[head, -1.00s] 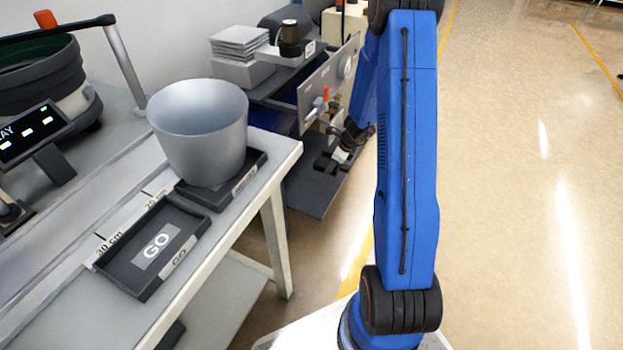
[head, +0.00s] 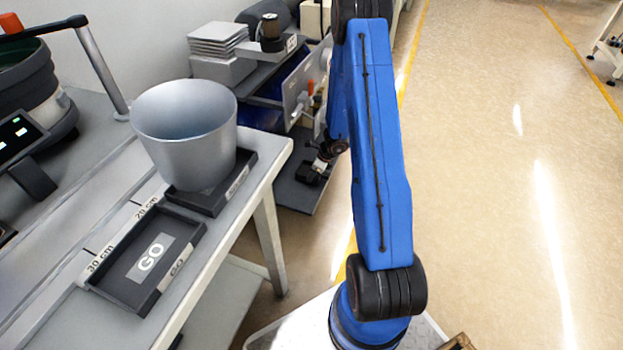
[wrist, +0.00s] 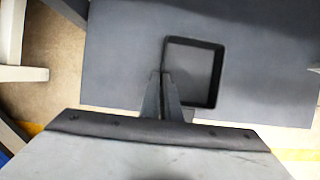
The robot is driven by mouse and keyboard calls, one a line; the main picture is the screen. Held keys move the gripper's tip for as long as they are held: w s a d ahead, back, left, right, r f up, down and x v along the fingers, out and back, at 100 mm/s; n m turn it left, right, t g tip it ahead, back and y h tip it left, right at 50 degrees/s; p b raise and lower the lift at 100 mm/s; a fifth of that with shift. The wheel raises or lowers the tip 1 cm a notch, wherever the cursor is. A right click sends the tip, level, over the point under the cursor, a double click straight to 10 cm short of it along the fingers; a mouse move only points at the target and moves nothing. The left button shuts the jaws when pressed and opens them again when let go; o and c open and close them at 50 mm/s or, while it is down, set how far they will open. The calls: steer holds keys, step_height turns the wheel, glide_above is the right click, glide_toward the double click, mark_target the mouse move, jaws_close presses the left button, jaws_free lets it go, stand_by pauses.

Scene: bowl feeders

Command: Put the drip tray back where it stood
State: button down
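The drip tray (wrist: 196,72) is a shallow, dark, square tray with raised walls. In the wrist view it is over a dark grey shelf board, and I cannot tell whether it touches the board. My gripper (wrist: 162,78) is at the tray's left wall, its two fingers close together with that wall between the tips. The fingers hide the lower left corner. In the head view the tray (head: 308,174) is small and dark below my gripper (head: 318,166), behind the bench's right end.
A bench (head: 110,185) on the left carries a large grey bowl (head: 187,125) on a dark base and an empty GO tray (head: 180,230).

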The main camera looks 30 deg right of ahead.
steer(key=shift+f, duration=0.6)
steer(key=shift+f, duration=0.1)
steer(key=c, duration=2)
jaws_free()
steer(key=v, duration=1.2)
